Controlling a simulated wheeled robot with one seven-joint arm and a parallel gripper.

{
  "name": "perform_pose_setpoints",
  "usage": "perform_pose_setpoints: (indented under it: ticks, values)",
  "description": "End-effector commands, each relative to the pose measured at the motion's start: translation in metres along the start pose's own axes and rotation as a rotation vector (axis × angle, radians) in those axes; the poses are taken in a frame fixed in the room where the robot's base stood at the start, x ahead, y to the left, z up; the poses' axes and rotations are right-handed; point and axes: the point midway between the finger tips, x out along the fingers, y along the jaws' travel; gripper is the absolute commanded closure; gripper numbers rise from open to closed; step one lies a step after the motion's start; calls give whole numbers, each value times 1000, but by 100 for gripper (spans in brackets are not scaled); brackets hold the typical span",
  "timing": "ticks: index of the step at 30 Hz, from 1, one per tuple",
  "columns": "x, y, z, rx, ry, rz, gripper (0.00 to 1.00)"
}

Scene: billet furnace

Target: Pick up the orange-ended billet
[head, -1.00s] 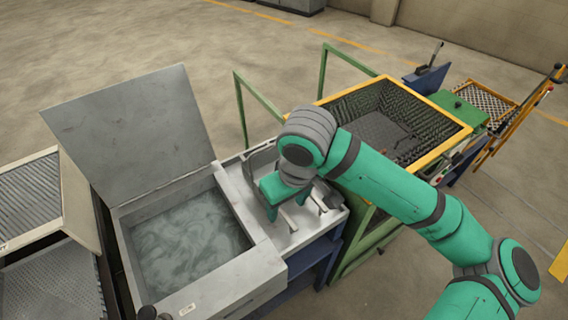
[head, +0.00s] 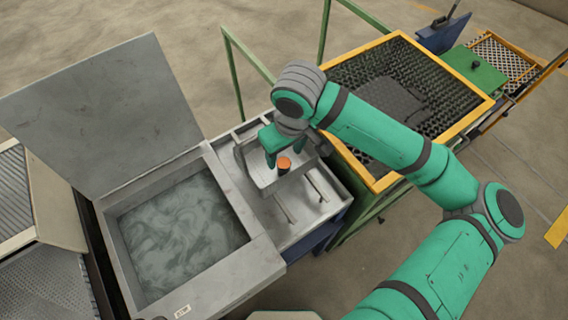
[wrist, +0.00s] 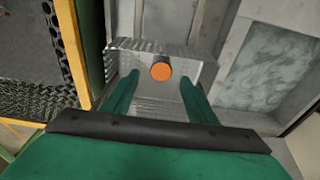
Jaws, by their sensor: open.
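My gripper (head: 277,158) is at the tray, close to the billet. In the wrist view my gripper (wrist: 158,80) has its two green fingers apart, with the billet showing beyond and between their tips. Nothing is held. Whether the fingers reach down around the billet cannot be told.
A tank of cloudy liquid (head: 262,258) with its lid (head: 105,105) raised stands left of the tray. A yellow-framed mesh bin (head: 466,119) stands to the right. Green posts (head: 243,56) rise behind.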

Motion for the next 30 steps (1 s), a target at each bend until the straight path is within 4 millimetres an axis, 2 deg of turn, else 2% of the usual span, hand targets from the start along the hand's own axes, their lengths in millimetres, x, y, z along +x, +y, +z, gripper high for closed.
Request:
perform_pose_setpoints:
  ticks: [4, 13, 22, 23, 27, 29, 30]
  values:
    - [10, 1, 1, 2, -1, 1, 47]
    - [48, 5, 5, 10, -2, 1, 47]
    - [53, 2, 4, 3, 0, 1, 47]
    - [53, 2, 3, 3, 0, 1, 50]
    - [53, 2, 3, 2, 0, 0, 83]
    - [53, 2, 3, 2, 0, 0, 97]
    - [53, 1, 3, 2, -1, 0, 100]
